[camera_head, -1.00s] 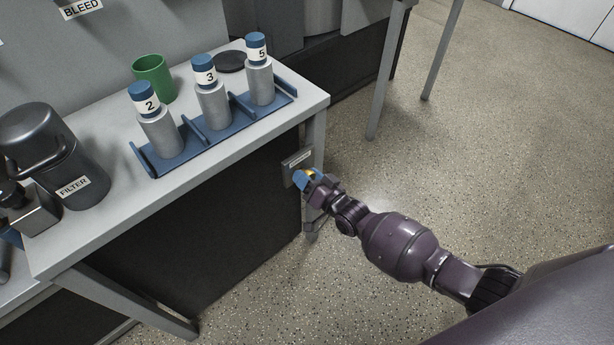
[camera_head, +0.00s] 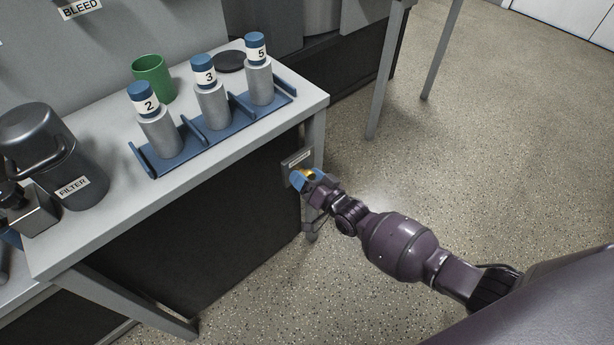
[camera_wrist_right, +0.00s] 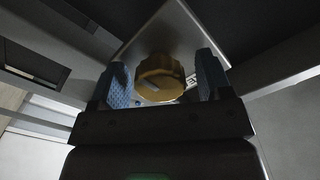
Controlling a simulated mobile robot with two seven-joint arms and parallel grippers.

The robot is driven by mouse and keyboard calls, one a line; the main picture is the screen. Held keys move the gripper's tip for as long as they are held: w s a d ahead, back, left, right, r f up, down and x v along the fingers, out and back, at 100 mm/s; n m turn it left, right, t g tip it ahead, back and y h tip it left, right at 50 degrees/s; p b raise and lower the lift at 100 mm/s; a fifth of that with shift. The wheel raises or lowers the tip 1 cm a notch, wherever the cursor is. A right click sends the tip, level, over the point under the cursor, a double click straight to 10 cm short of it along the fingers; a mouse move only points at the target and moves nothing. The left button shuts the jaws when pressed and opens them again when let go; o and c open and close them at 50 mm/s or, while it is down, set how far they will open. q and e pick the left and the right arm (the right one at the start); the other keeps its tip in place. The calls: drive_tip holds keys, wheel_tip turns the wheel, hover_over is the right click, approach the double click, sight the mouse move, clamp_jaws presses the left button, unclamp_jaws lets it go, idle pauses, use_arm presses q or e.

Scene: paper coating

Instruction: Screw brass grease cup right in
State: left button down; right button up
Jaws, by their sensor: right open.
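The brass grease cup (camera_wrist_right: 160,80) is a round, ridged knob with a pale line on its face. In the right wrist view it sits on a grey metal plate (camera_wrist_right: 165,32). My right gripper (camera_wrist_right: 160,88) is open, with its blue finger pads on either side of the cup; a gap shows at the right pad. In the head view my right gripper (camera_head: 303,178) is at the small labelled plate under the bench's right end, and only a bit of yellow shows between the fingers. How far the cup is screwed in cannot be told. My left gripper is not in view.
The bench top (camera_head: 235,150) above holds a blue rack (camera_head: 180,157) with several numbered cylinders, a green cup (camera_head: 153,77) and a dark canister (camera_head: 55,150) labelled FILTER. A bench leg (camera_head: 319,145) stands close to the right gripper. Open floor lies to the right.

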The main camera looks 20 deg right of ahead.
drive_tip(key=shift+s+d, duration=0.1)
drive_tip(key=shift+s, duration=0.15)
drive_tip(key=v, duration=0.2)
drive_tip(key=p+v, duration=0.1)
drive_tip(key=v, duration=0.2)
drive_tip(key=shift+s+d+r, duration=0.1)
drive_tip(key=shift+r, duration=0.1)
use_arm(q)
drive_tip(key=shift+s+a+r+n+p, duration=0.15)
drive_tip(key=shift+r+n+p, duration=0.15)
drive_tip(key=shift+p, duration=0.15)
use_arm(e)
approach(310, 179)
drive_tip(key=shift+f, duration=0.15)
